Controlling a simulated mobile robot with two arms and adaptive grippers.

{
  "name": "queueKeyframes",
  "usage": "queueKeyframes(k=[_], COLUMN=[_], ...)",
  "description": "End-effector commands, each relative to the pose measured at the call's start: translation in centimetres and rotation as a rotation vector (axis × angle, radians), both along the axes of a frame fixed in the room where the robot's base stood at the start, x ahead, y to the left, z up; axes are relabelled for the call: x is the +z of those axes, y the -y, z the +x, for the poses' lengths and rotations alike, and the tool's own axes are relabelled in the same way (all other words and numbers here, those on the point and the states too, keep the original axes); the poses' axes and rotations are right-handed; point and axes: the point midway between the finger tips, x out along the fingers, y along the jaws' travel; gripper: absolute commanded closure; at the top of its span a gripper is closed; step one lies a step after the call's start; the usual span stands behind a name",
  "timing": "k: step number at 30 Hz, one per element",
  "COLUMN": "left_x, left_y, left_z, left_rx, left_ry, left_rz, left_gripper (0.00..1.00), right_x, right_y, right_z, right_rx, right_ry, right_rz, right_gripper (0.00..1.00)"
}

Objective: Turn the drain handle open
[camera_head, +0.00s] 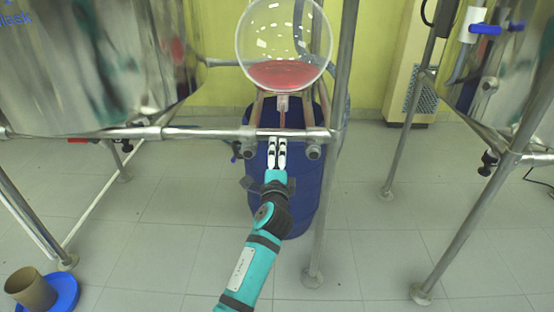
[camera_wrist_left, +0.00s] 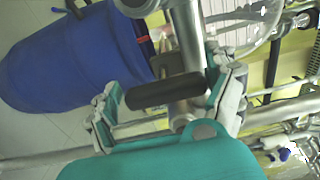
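The drain handle is a black cylinder (camera_wrist_left: 165,91) on a metal fitting, seen in the left wrist view. It lies crosswise between the fingers of my left gripper (camera_wrist_left: 170,103), which stand apart near its two ends; I cannot tell whether they touch it. In the head view my left gripper (camera_head: 278,152) is below the glass vessel and the metal crossbar, and hides the handle there. The round glass vessel (camera_head: 283,73) holds pink liquid, with its outlet (camera_head: 282,103) underneath. My right gripper is not in view.
A blue drum (camera_head: 300,205) stands on the floor behind my left gripper. A metal crossbar (camera_head: 205,133) and upright post (camera_head: 330,180) are close by. Steel vessels stand at left (camera_head: 90,70) and right (camera_head: 500,80). A brown cup (camera_head: 30,288) sits in a blue dish (camera_head: 66,291).

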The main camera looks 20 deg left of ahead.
Motion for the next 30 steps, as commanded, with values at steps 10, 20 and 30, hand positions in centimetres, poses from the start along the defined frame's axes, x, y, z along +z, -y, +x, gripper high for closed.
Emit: queueKeyframes(k=[10, 20, 30], left_x=[0.1, 0.0, 0.0], left_y=[0.0, 1.4, 3.1], left_z=[-0.1, -4.7, -10.6], left_rx=[0.000, -0.001, -0.001], left_ry=[0.002, 0.001, 0.000], left_rz=[0.001, -0.001, -0.001], left_gripper=[0.00, 0.00, 0.00], right_x=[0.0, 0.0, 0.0], right_y=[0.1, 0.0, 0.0], right_z=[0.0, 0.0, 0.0], right_rx=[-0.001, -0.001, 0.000], right_ry=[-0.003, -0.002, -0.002], right_rz=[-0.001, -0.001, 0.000], right_gripper=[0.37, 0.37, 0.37])
